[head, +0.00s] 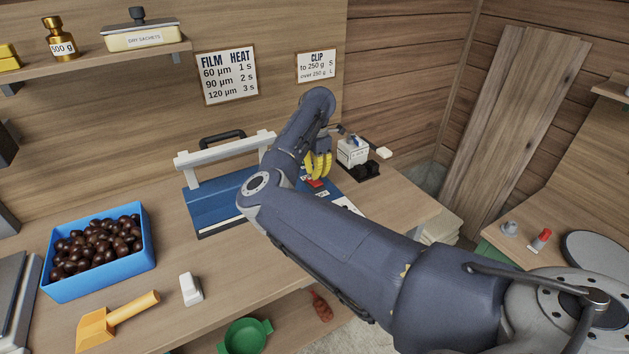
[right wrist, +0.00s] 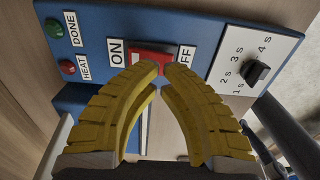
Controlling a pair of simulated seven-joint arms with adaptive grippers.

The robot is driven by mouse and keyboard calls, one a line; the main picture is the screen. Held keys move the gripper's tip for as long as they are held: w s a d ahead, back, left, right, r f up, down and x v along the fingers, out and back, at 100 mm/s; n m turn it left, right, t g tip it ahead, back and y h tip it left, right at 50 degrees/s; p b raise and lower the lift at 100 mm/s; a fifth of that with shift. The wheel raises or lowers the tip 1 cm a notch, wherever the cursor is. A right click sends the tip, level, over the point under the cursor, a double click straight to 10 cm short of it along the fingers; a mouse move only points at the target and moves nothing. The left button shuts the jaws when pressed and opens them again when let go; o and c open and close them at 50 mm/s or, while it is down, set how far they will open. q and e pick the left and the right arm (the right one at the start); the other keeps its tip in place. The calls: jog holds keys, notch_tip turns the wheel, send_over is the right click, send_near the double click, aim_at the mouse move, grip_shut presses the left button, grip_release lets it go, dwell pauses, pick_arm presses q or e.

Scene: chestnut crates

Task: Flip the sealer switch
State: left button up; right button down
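The sealer (head: 215,205) is a blue machine with a white bar, on the bench in the middle of the head view. Its red switch (head: 317,183) sits on the blue control panel, just below my right gripper (head: 318,166). In the right wrist view the red switch (right wrist: 151,60) lies between the ON and OFF labels, partly covered by the yellow fingertips. Which side is pressed I cannot tell. My right gripper (right wrist: 162,68) has its tips almost together, with nothing between them, over or at the switch; contact is unclear. My left gripper is out of view.
The panel also has a green DONE lamp (right wrist: 53,27), a red HEAT lamp (right wrist: 66,67) and a black dial (right wrist: 256,72). A blue crate (head: 100,278) of chestnuts, an orange scoop (head: 98,328) and a white block (head: 190,289) stand at left. A small white box (head: 352,152) is behind the gripper.

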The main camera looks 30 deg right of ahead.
aim_at(317, 182)
jog(key=shift+f, duration=1.9)
dwell(1.0)
jog(key=shift+r, duration=3.55)
jog(key=shift+d, duration=0.1)
